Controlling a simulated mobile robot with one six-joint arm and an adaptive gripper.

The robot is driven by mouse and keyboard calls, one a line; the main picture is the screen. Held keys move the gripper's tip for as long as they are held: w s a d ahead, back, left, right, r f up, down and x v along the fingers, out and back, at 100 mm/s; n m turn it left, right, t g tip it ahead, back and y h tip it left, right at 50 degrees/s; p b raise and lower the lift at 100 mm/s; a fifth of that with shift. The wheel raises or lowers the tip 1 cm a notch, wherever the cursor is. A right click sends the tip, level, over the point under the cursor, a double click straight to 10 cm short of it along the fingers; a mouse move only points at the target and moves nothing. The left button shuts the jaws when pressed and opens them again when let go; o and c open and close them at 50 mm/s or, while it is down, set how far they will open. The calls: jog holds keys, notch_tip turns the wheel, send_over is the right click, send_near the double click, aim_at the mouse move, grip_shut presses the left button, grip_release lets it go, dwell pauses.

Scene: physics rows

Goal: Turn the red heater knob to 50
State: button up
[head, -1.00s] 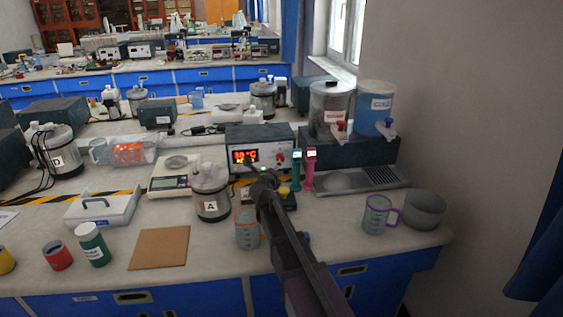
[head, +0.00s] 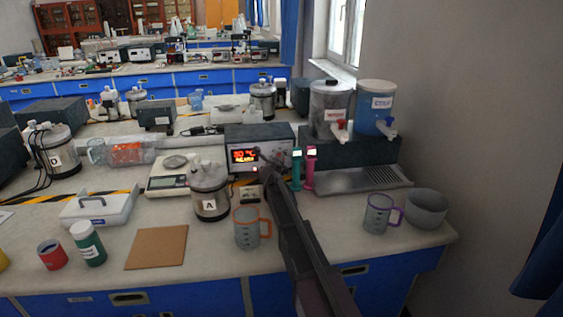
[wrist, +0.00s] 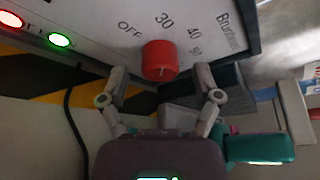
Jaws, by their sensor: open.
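The red heater knob (wrist: 160,60) sits on the pale panel of the heater box (head: 250,133). Printed marks OFF, 30, 40 and a partly legible one, probably 50, run around it in the wrist view. A small light mark shows on the knob's lower edge; which number it points at I cannot tell. My gripper (wrist: 162,76) is open, with one finger on each side of the knob; contact is not clear. In the head view my gripper (head: 263,160) is in front of the panel, and the knob is hidden. The lit red display (head: 244,156) is blurred.
A green light (wrist: 60,40) and a red light are beside the knob. A teal stand (head: 297,170) and a pink stand (head: 309,168) are close on the right. The jar marked A (head: 210,192) and an orange-handled beaker (head: 247,228) stand nearby.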

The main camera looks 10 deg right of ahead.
jog(key=shift+w, duration=0.1)
grip_shut()
jog(key=shift+d, duration=0.15)
jog(key=shift+w+a, duration=0.1)
jog(key=shift+a, duration=0.1)
dwell(0.9)
jog(key=shift+r+m+y+p, duration=0.15)
jog(key=shift+m+y+p, duration=0.25)
jog(key=shift+m+p, duration=0.1)
jog(key=shift+d+m+g+y+p, duration=0.15)
jog(key=shift+m+g+y+p, duration=0.35)
jog(key=shift+m+y+p, duration=1.1)
jog(key=shift+m+b, duration=0.5)
jog(key=shift+b, duration=0.05)
